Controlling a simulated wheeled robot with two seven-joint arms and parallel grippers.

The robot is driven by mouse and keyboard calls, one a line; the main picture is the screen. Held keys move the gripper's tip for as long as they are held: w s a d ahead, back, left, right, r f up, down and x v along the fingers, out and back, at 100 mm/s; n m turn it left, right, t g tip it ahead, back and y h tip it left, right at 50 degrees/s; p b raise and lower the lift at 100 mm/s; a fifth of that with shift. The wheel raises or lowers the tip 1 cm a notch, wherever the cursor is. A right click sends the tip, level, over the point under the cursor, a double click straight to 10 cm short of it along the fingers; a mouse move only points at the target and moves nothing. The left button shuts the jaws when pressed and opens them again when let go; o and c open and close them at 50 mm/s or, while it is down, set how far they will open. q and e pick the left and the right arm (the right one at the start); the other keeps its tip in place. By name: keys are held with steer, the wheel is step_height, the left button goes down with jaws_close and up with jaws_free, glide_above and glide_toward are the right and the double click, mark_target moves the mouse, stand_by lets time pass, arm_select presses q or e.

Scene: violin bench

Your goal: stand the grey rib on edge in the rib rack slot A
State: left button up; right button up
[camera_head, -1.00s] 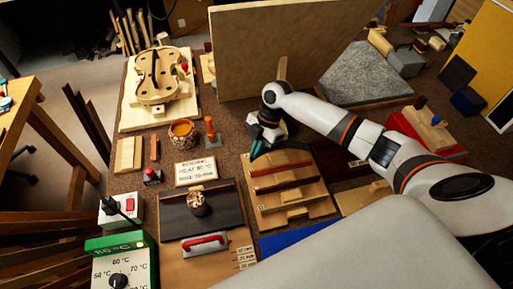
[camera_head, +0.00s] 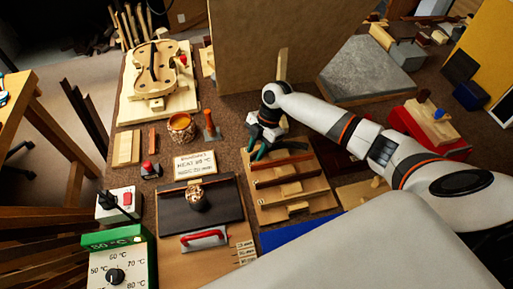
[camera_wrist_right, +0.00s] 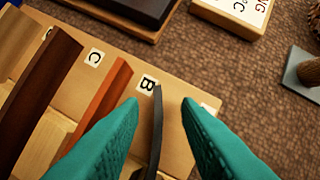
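The wooden rib rack (camera_head: 300,193) stands right of centre on the bench in the head view. In the right wrist view its pale board (camera_wrist_right: 105,78) carries the letters C and B, with another label partly hidden behind a finger. The thin dark grey rib (camera_wrist_right: 157,120) stands on edge in the rack, its far end just right of the B label. My right gripper (camera_head: 275,151) is over the far side of the rack. In the wrist view its teal fingers (camera_wrist_right: 160,103) are open, one on each side of the grey rib, with gaps. The rib's lower edge is hidden.
An orange-red rib (camera_wrist_right: 105,95) and a brown rib (camera_wrist_right: 40,90) stand in the rack left of the grey one. A tall board (camera_head: 285,45) rises behind. A dark plate (camera_head: 225,200) lies left of the rack, and a stamp-like orange tool (camera_head: 210,125) stands nearby.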

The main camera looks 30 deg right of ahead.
steer(key=b+v, duration=0.1)
steer(key=v, duration=1.1)
steer(key=shift+f, duration=0.1)
